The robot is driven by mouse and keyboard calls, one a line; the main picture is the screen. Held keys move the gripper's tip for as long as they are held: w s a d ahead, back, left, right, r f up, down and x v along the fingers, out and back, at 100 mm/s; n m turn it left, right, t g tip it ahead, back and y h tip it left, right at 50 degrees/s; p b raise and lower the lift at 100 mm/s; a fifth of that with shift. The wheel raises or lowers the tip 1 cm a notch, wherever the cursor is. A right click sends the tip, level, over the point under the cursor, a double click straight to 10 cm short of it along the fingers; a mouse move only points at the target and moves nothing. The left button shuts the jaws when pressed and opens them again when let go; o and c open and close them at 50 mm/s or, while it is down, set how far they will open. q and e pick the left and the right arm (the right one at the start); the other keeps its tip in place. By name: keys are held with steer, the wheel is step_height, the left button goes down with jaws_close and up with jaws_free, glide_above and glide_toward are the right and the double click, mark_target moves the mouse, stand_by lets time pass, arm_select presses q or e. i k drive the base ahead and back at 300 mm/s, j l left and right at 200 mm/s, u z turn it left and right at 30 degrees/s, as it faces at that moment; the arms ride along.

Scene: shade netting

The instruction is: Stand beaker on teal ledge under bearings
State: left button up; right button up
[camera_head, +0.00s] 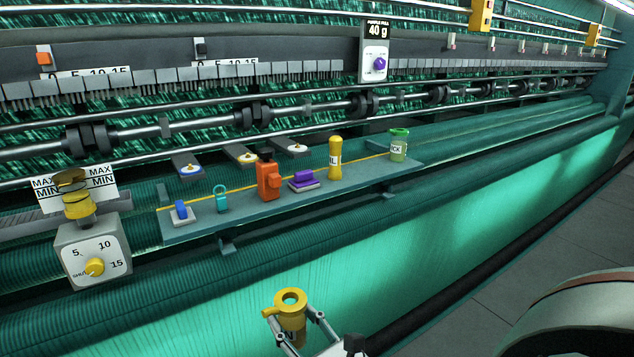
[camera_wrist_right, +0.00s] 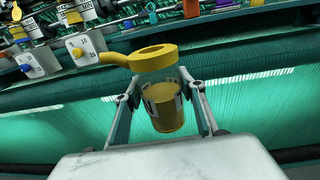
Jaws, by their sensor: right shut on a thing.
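The beaker (camera_head: 289,299) has a yellow ring-shaped top with a side spout and a clear body with amber contents. My right gripper (camera_head: 296,322) is shut on it at the bottom of the head view, in front of the machine and apart from the ledge. In the right wrist view the beaker (camera_wrist_right: 163,108) sits between the two fingers, roughly upright. The teal ledge (camera_head: 240,214) runs across the middle of the head view. Black bearings (camera_head: 251,116) sit on the shaft above and behind it. My left gripper is not in view.
Along the ledge stand a blue switch (camera_head: 181,211), a teal padlock-like item (camera_head: 221,199), an orange item (camera_head: 267,179), a purple block (camera_head: 303,181), a yellow bottle (camera_head: 335,158) and a green-lidded jar (camera_head: 398,146). A dial box (camera_head: 94,255) with a yellow cup is left. Gaps remain between items.

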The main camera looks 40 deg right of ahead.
mark_target(365, 168)
steer(key=l+u, duration=0.1)
steer(key=l, duration=0.3)
steer(key=k+l, duration=0.15)
steer(key=l, duration=0.3)
steer(key=l+u, duration=0.15)
steer(key=l, duration=0.25)
steer(key=k+l, duration=0.15)
steer(key=l, duration=0.25)
steer(key=u, duration=0.05)
